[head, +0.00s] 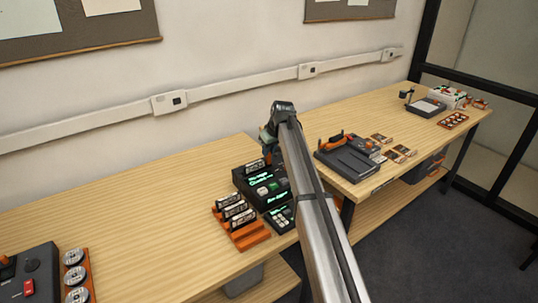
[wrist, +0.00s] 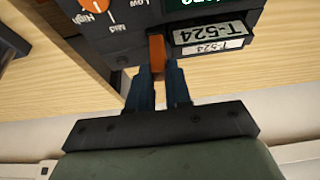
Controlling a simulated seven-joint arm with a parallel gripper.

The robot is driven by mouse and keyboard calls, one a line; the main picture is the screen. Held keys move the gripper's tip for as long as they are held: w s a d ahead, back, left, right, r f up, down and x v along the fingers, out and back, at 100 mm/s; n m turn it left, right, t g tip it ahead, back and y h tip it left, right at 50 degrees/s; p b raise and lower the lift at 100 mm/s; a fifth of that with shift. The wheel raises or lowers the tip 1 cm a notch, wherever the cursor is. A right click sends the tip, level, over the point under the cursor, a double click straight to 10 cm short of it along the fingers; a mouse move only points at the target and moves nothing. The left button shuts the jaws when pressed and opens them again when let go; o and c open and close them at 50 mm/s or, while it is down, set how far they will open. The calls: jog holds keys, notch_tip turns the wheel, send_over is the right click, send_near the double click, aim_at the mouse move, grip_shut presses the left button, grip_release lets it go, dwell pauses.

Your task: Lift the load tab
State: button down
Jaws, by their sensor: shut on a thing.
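The load tab (wrist: 157,49) is a small orange lever on the face of a dark device, seen in the wrist view. My gripper (wrist: 161,72) is shut on the tab, with one dark blue finger on each side of it. In the head view my gripper (head: 268,142) is at the back of the black device (head: 240,180), partly hidden by my arm. A cartridge labelled T-524 (wrist: 209,36) sits in the device beside the tab. The tab is not visible in the head view.
An orange knob (wrist: 95,6) marked Mid and High is near the tab. An orange rack (head: 250,241) of cartridges and a small keypad (head: 279,217) stand in front of the device.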

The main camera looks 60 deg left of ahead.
jog(key=c, duration=1.3)
grip_release()
jog(key=shift+r, duration=0.3)
jog(key=shift+c, duration=0.2)
jog(key=o, duration=0.3)
jog(key=shift+f, duration=0.1)
jog(key=v, duration=1.4)
jog(key=shift+f, duration=0.15)
